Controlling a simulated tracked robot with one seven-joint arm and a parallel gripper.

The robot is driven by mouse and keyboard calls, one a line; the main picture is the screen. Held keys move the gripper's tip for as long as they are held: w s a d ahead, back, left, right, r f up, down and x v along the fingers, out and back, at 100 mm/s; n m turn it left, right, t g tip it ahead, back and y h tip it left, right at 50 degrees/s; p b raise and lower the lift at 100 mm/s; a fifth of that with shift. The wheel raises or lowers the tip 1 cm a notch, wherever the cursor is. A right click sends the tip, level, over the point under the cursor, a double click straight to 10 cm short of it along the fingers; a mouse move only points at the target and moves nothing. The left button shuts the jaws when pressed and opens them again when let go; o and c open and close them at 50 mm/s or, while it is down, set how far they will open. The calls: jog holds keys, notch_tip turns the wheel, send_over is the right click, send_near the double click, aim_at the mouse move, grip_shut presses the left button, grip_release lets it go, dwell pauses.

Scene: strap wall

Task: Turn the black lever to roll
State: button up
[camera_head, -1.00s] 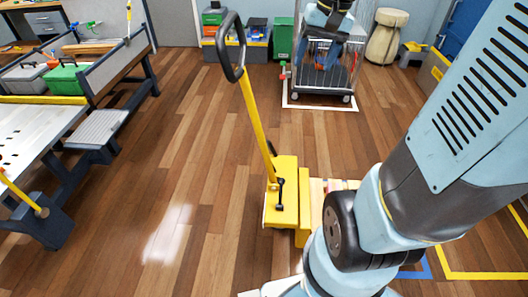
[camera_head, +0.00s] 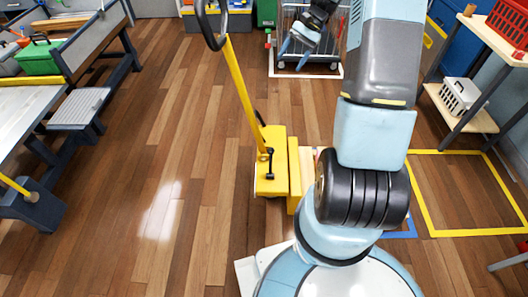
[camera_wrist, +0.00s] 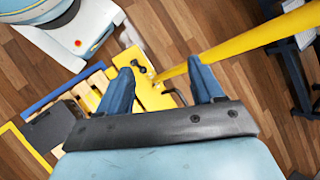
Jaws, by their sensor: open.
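A yellow pallet jack (camera_head: 277,185) stands on the wooden floor with a long yellow handle shaft (camera_head: 239,95) tilted up to a black loop grip (camera_head: 211,28). A small black lever (camera_head: 269,163) sits on the near side of its yellow body. In the wrist view, the yellow body (camera_wrist: 152,98) shows between and beyond my fingers, with small black parts on it; I cannot tell for certain which is the lever. My gripper (camera_head: 294,54) is open and empty, high above and right of the jack in the head view. Its two blue fingers also show in the wrist view (camera_wrist: 160,69).
The yellow shaft (camera_wrist: 240,40) crosses the wrist view close beyond the right finger. A wooden pallet (camera_head: 309,160) lies right of the jack. A workbench (camera_head: 60,120) stands at left and a shelf (camera_head: 462,108) at right. Floor left of the jack is clear.

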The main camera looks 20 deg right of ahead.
jog(key=w+d+f+m+y, duration=0.1)
jog(key=w+d+f+y, duration=0.1)
jog(key=f, duration=0.5)
jog(key=w+d+f+m+y, duration=0.1)
jog(key=d+f+m+y, duration=0.1)
jog(key=f, duration=0.4)
jog(key=m+t+y, duration=0.6)
jog(key=m+y, duration=0.1)
jog(key=m, duration=0.1)
send_near(271, 162)
jog(key=w+d+r, duration=0.2)
jog(key=w+r, duration=0.2)
jog(key=r, duration=0.1)
jog(key=a, duration=0.4)
jog(key=w+a, duration=0.1)
jog(key=a, duration=0.7)
jog(key=shift+w+a+f, duration=0.1)
jog(key=shift+w+a, duration=0.15)
jog(key=shift+a, duration=0.1)
jog(key=shift+w+d, duration=0.1)
jog(key=shift+w, duration=0.1)
grip_shut()
